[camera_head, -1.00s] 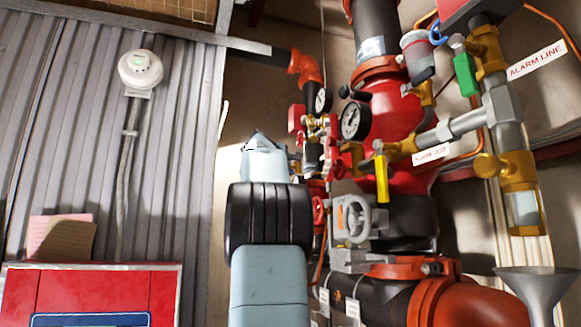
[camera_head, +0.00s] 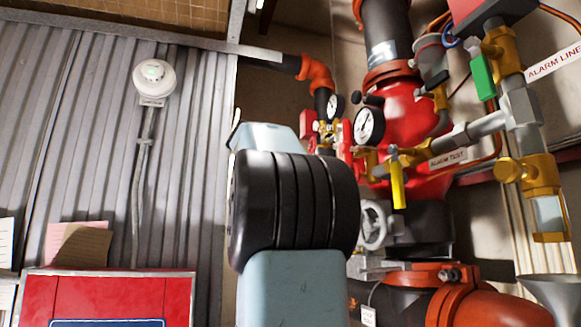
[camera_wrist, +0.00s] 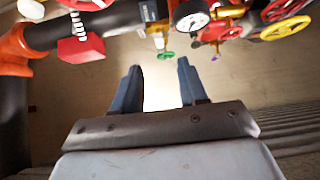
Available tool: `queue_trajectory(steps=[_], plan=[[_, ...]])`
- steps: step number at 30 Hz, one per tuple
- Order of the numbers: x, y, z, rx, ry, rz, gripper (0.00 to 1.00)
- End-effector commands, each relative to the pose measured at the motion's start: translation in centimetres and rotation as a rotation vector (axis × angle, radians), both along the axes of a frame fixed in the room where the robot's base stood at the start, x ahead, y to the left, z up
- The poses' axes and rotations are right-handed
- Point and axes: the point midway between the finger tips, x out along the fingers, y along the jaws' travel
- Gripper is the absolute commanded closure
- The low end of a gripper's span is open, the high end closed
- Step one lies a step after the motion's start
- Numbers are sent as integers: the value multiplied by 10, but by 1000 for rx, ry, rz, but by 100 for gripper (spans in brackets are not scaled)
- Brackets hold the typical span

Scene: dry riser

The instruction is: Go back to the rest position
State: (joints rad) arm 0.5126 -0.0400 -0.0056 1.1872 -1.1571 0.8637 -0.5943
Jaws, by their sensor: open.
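My gripper (camera_wrist: 160,92) shows in the wrist view with its two blue fingers spread apart and nothing between them. Beyond the fingers is a plain pale wall, with pipework along the top of the picture. In the head view my arm rises at the middle bottom and hides the gripper itself. The arm stands left of the red valve body (camera_head: 397,125) and covers part of the pipework behind it.
Pressure gauges (camera_head: 369,126), a yellow lever (camera_head: 397,184), a grey handwheel (camera_head: 373,226) and a funnel (camera_head: 553,296) are on the right. A white detector (camera_head: 154,77) is on the corrugated wall (camera_head: 60,120). A red panel (camera_head: 95,295) is at lower left. Red and yellow handwheels (camera_wrist: 286,28) show in the wrist view.

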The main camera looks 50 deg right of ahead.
Motion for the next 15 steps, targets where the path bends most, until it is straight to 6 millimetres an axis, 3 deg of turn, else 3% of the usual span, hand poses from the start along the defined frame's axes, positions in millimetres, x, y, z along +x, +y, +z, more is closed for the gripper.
queue_trajectory(steps=[6,15], plan=[[-4,13,0,0,0,0,57],[-4,14,0,0,0,0,57]])
